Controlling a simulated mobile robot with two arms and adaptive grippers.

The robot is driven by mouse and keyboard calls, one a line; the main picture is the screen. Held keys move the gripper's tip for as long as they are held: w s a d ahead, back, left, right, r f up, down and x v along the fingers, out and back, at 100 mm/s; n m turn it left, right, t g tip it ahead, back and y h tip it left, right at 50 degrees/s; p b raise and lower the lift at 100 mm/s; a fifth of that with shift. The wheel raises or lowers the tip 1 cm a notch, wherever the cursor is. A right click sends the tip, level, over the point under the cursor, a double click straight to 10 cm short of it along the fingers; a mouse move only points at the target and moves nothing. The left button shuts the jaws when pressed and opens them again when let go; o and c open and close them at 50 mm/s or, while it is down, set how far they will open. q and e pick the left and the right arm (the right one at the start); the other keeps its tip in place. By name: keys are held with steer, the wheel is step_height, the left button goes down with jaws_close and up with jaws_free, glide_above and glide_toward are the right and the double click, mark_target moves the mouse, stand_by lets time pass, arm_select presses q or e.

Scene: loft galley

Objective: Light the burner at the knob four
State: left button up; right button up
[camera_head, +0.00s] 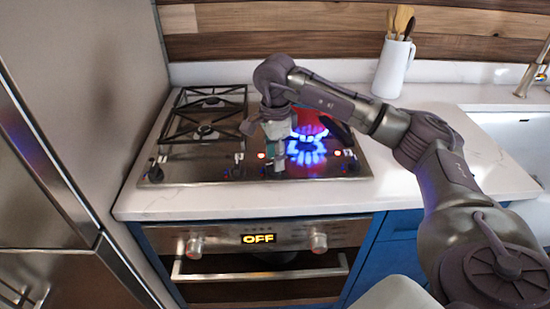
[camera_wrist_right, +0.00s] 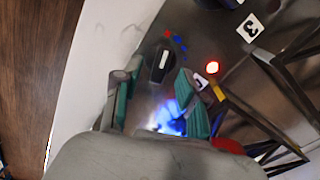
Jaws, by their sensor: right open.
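The steel cooktop (camera_head: 220,172) has a blue flame (camera_head: 307,150) at its right side; the flame also shows in the wrist view (camera_wrist_right: 170,118). My right gripper (camera_head: 276,165) is over the front of the cooktop, beside the flame. In the wrist view its teal fingers are open and apart, with a dark knob (camera_wrist_right: 160,63) ahead of the gap between them. A red light (camera_wrist_right: 212,67) glows near a tag (camera_wrist_right: 203,82) that is partly hidden, its number unclear. A tag reading 3 (camera_wrist_right: 250,28) lies further off. My left gripper is not in view.
Black grates (camera_head: 205,115) cover the cooktop's left side. Below it, the oven (camera_head: 262,275) has a display reading OFF (camera_head: 258,239). A white jug (camera_head: 393,68) with utensils stands behind on the right. A sink (camera_head: 515,140) is at far right.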

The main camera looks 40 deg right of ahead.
step_height(320, 180, up, 11)
stand_by(0.3)
steer(key=s+d+t+y+b, duration=0.1)
steer(key=d+y+b, duration=0.3)
steer(key=d, duration=0.1)
steer(key=x, duration=1.3)
steer(key=shift+a+p, duration=0.3)
steer(key=shift+c, duration=0.2)
jaws_close()
